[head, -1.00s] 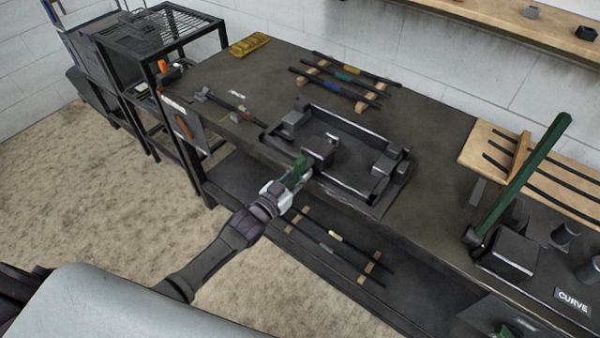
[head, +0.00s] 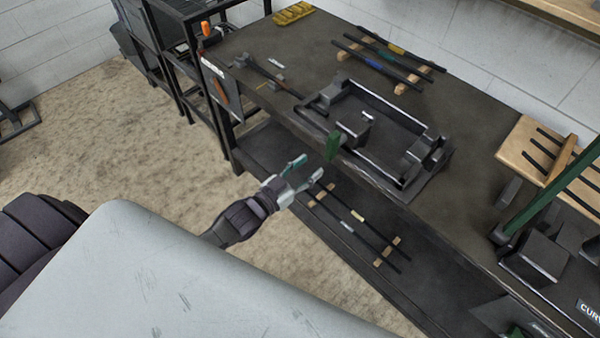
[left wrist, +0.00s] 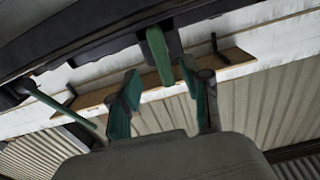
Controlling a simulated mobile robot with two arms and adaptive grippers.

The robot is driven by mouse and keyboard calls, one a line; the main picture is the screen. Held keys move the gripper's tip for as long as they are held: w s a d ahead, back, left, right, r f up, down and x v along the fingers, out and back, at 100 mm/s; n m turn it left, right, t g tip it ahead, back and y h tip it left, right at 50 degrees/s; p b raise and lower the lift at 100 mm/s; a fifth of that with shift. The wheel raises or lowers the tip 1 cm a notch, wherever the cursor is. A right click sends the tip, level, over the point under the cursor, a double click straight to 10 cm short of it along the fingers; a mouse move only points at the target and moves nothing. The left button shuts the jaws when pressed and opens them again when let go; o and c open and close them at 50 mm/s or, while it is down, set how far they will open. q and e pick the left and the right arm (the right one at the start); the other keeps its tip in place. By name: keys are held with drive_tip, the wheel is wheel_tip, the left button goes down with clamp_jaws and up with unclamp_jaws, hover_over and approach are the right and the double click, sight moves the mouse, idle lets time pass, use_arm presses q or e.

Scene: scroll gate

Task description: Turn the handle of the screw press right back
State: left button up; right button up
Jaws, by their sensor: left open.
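The screw press (head: 375,140) is a dark metal frame with blocks inside, at the front edge of the workbench. Its green handle (head: 333,147) hangs at the front edge, roughly upright. My left gripper (head: 309,167) is open and empty, in front of and a little left of the handle, with a small gap between. In the left wrist view the green handle (left wrist: 158,56) shows beyond the spread fingers of my left gripper (left wrist: 158,88), roughly in line with the space between them. My right gripper is not in view.
The dark workbench (head: 290,55) carries rods on wooden rests (head: 385,62) behind the press. A long green lever (head: 550,193) and a wooden rack (head: 540,150) stand at the right. A lower shelf (head: 262,155) holds more rods. Floor is clear left of the bench.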

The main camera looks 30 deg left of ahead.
use_arm(q)
drive_tip(key=shift+v, duration=1.35)
drive_tip(key=s+a+f+n+g+y, duration=0.15)
drive_tip(key=s+f, duration=0.25)
drive_tip(key=f, duration=0.5)
drive_tip(key=s+a+f+g+y+b, duration=0.1)
drive_tip(key=s+f+g+y, duration=0.2)
drive_tip(key=f, duration=0.6)
drive_tip(key=s+a+f+g, duration=0.25)
drive_tip(key=s+f, duration=0.25)
drive_tip(key=f, duration=0.4)
drive_tip(key=s+d+f+g, duration=0.1)
drive_tip(key=s+f+g, duration=0.2)
drive_tip(key=s, duration=0.6)
drive_tip(key=s+d+f+g+y, duration=0.1)
drive_tip(key=s+f+g, duration=0.2)
drive_tip(key=s+f, duration=0.5)
drive_tip(key=s+f+g+b, duration=0.1)
drive_tip(key=s+f+g, duration=0.2)
drive_tip(key=s, duration=0.7)
wheel_tip(320, 180, down, 3)
drive_tip(key=shift+s+d+r+y, duration=0.15)
drive_tip(key=shift+s+d+y, duration=0.2)
drive_tip(key=shift+s+d, duration=0.05)
